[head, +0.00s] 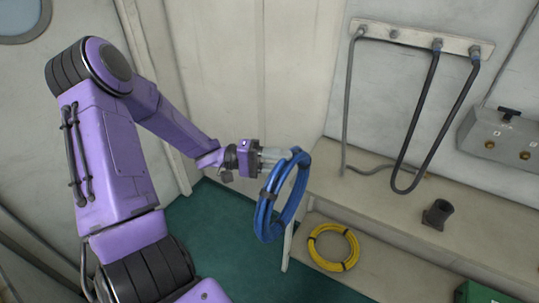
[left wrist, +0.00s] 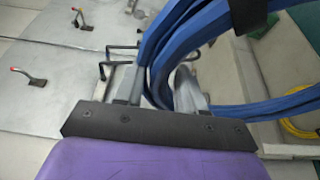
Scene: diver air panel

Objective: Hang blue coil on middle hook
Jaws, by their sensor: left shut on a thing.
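A blue coil (head: 267,217) hangs from my left gripper (head: 288,156) in the head view, with black bands around it. The gripper is shut on the coil's upper part and holds it in the air, left of the bench. In the left wrist view the coil (left wrist: 215,30) passes between the fingers (left wrist: 160,92) and fills the upper right. No hook can be made out for sure. The left wrist view shows small red-tipped metal fittings (left wrist: 33,78) on a grey panel and a black bent bracket (left wrist: 122,47); I cannot tell whether one is the middle hook.
A yellow coil (head: 334,247) lies on the lower shelf below the bench (head: 367,177). Dark hoses hang from a white wall rail (head: 415,38). A black cup-like fitting (head: 437,213) stands on the bench. A grey valve box (head: 500,138) is on the right wall. Green floor (head: 215,225) is clear.

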